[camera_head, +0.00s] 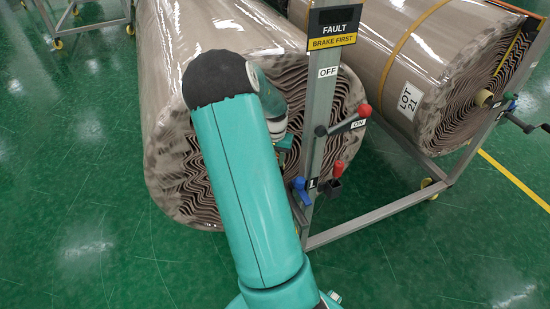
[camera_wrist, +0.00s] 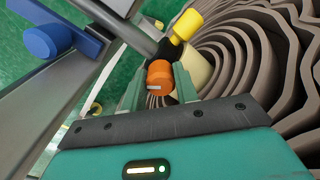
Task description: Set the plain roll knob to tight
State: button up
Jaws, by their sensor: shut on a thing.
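The plain roll (camera_head: 180,155), wrapped in clear film over brown corrugated sheet, lies at centre left; its layered end also shows in the wrist view (camera_wrist: 285,50). An orange knob (camera_wrist: 159,77) with a short pale mark on its face sits in front of the roll's core. My gripper (camera_wrist: 160,71) is shut on this orange knob, one teal finger on each side. In the head view my arm hides the knob and the fingertips. No tight or loose lettering is readable near the knob.
A yellow handle (camera_wrist: 187,25) on a black arm is close beyond the knob. A grey post with the FAULT, BRAKE FIRST sign (camera_head: 333,35) stands right of my arm, carrying a red-ended lever (camera_head: 364,110) by ON and a blue knob (camera_head: 300,190). The LOT 21 roll (camera_head: 400,60) is right.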

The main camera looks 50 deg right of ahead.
jog(key=o, duration=1)
notch_tip(320, 180, up, 14)
jog(key=shift+f, duration=0.1)
